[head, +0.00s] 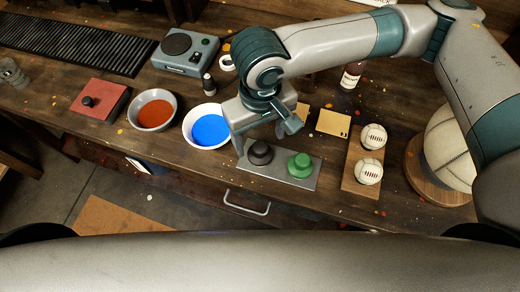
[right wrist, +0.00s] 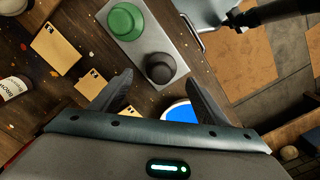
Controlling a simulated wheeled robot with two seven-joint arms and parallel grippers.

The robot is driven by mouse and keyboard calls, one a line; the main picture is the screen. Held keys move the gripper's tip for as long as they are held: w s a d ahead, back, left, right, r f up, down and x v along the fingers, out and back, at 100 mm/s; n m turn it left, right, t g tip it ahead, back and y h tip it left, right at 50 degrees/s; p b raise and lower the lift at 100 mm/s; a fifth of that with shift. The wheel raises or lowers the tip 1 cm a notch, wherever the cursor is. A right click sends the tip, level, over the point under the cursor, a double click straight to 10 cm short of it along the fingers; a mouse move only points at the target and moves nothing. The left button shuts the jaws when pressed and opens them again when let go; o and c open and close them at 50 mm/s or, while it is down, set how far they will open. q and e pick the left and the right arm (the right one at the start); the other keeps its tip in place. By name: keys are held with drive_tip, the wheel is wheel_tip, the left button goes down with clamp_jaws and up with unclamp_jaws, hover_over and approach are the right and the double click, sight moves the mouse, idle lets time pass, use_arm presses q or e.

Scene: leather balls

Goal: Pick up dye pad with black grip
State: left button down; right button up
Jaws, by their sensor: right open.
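The dye pad with the black grip (head: 260,153) sits on the left part of a grey tray (head: 283,177) at the table's front edge. The dye pad with the green grip (head: 300,165) sits to its right. My right gripper (head: 266,138) is open above the black-grip pad, pointing down. In the right wrist view the black-grip pad (right wrist: 160,68) shows just beyond and between the two spread fingertips (right wrist: 158,84), with nothing held. The green-grip pad (right wrist: 126,21) lies farther up there. My left gripper is not in view.
A bowl of blue dye (head: 208,128) stands close left of the tray, then a bowl of rust-red dye (head: 153,112) and a red box (head: 100,102). Right are a board with two white balls (head: 368,172) and a larger ball (head: 448,150). A drawer handle (head: 246,205) sticks out in front.

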sight(260, 146)
drive_tip(key=f+p, duration=0.1)
drive_tip(key=f, duration=0.2)
drive_tip(key=shift+s+f, duration=0.1)
drive_tip(key=shift+s, duration=0.1)
drive_tip(key=shift+f, duration=0.5)
drive_tip(key=c, duration=1.2)
drive_tip(key=shift+r, duration=0.1)
drive_tip(key=shift+c, duration=0.2)
